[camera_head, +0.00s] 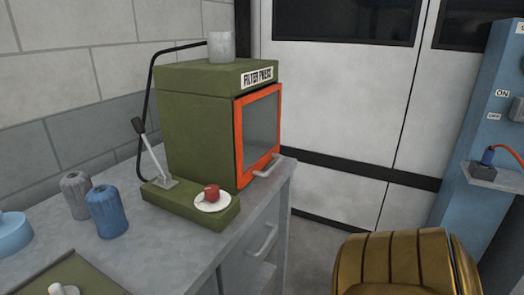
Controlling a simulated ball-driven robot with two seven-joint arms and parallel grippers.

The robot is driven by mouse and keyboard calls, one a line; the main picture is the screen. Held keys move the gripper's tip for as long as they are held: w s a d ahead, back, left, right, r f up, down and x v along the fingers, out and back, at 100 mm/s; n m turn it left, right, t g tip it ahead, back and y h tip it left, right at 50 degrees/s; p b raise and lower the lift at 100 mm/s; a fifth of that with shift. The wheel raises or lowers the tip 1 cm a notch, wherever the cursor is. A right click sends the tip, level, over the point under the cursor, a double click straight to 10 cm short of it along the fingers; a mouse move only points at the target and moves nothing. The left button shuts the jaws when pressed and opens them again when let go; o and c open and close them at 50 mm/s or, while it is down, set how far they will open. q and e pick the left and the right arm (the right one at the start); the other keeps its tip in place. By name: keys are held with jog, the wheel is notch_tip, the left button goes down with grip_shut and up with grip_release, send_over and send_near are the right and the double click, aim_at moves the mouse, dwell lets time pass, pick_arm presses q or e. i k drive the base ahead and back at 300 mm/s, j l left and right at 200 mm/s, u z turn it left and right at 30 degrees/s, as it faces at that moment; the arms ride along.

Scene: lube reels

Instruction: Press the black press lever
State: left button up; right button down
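The press lever (150,150) is a thin grey rod with a black grip (138,126) at its top. It leans up and to the left from a small bracket on a low green base. The base (222,213) sits in front of the green filter press (194,129) on the grey bench. A round red knob (211,191) on a white disc sits at the base's right end. Nothing touches the lever. Neither of my grippers is in view.
A grey canister (75,195) and a blue canister (108,212) stand left of the press base. A blue round item (13,233) and a green tray (92,276) lie nearer. A gold ribbed rounded object (392,268) is at lower right, beyond the bench edge.

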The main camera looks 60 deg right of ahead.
aim_at(136, 123)
jog(key=z, duration=1.3)
